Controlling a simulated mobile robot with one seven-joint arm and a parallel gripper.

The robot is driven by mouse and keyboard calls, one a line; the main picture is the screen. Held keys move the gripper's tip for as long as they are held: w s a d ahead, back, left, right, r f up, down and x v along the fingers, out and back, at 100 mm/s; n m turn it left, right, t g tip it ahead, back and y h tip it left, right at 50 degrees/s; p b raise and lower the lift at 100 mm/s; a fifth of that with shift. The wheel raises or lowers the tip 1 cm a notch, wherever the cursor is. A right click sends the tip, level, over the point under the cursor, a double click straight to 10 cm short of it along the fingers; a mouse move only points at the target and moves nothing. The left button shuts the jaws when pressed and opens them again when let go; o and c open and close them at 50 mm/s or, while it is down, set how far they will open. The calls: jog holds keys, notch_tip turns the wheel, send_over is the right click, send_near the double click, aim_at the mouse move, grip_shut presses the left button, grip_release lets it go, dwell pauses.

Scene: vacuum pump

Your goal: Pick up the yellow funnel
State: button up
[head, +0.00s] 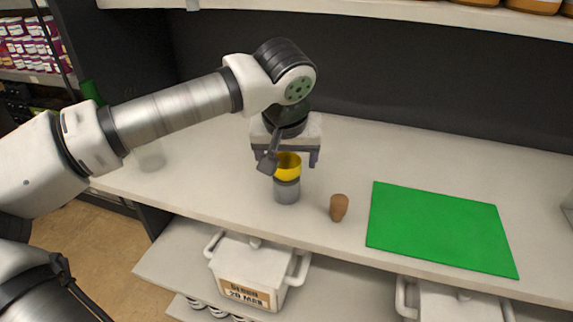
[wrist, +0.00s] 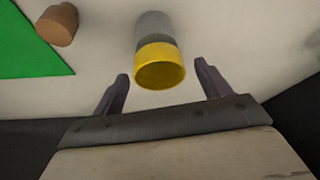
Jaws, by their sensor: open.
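The yellow funnel (head: 287,168) sits upright on top of a grey cylinder (head: 286,191) on the shelf, at the middle of the head view. In the wrist view the yellow funnel (wrist: 160,66) shows as a wide rim, with the grey cylinder (wrist: 154,28) behind it. My gripper (head: 287,156) is right by the funnel, at its far side in the head view. In the wrist view my gripper (wrist: 163,82) is open, with one finger to each side of the funnel and the funnel's rim just beyond the fingertips. Nothing is held.
A brown cork-like stopper (head: 339,207) stands right of the cylinder. A flat green mat (head: 440,228) lies farther right. A clear glass (head: 150,156) stands left, under my arm. White pots (head: 258,268) sit on the shelf below. The back of the shelf to the right is clear.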

jog(key=shift+w+f, duration=0.25)
jog(key=shift+f, duration=0.45)
jog(key=c, duration=1)
jog(key=shift+c, duration=0.3)
jog(key=shift+r, duration=0.1)
